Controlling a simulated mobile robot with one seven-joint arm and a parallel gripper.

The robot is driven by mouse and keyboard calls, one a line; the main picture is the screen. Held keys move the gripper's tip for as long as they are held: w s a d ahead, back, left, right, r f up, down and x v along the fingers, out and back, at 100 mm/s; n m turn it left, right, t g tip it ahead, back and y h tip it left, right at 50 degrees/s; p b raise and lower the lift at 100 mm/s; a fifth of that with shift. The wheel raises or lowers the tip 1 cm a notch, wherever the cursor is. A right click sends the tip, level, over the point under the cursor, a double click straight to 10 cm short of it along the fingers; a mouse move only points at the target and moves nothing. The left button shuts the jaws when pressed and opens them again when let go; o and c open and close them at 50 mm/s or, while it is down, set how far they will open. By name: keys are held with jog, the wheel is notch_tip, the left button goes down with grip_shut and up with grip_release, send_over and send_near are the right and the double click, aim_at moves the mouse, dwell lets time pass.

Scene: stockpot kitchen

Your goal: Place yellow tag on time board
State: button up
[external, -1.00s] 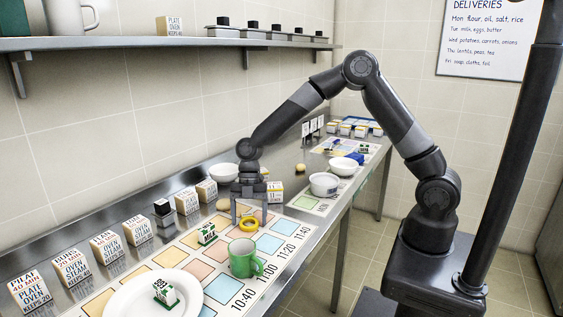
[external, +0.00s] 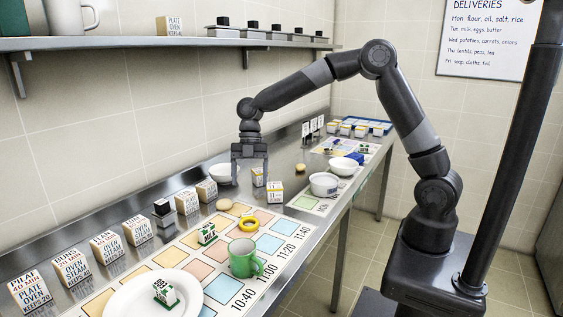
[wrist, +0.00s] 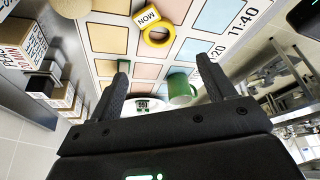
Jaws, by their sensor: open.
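The yellow tag (external: 248,225) looks like a ring with a white label; it lies on the time board near its far end. In the wrist view the yellow ring (wrist: 158,35) shows with a label reading NOW. The time board (external: 269,244) has rows of coloured squares and times from 10:40 to 11:40 along its edge. My gripper (external: 250,182) is open, pointing down, above and apart from the ring. In the wrist view nothing shows held between its fingers (wrist: 168,72).
A green mug (external: 243,260), a small green-and-white block (external: 207,234) and a white plate (external: 125,298) stand on the board. White printed boxes (external: 138,229) line the wall side. White blocks (external: 275,192) and bowls (external: 324,185) stand beyond the board. A shelf (external: 130,43) hangs above.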

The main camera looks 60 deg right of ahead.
jog(key=s+d+r+m+t+h, duration=0.3)
jog(key=s+d+r+m+t, duration=0.2)
jog(key=s+d+r+m, duration=0.75)
jog(key=s+d+m+t, duration=0.1)
jog(key=s+d+m, duration=0.4)
jog(key=s, duration=0.3)
jog(key=s+d+f+m+t, duration=0.1)
jog(key=s+d+m, duration=0.3)
jog(key=s+m, duration=0.2)
jog(key=shift+s+d+t+h, duration=0.4)
jog(key=shift+s, duration=0.5)
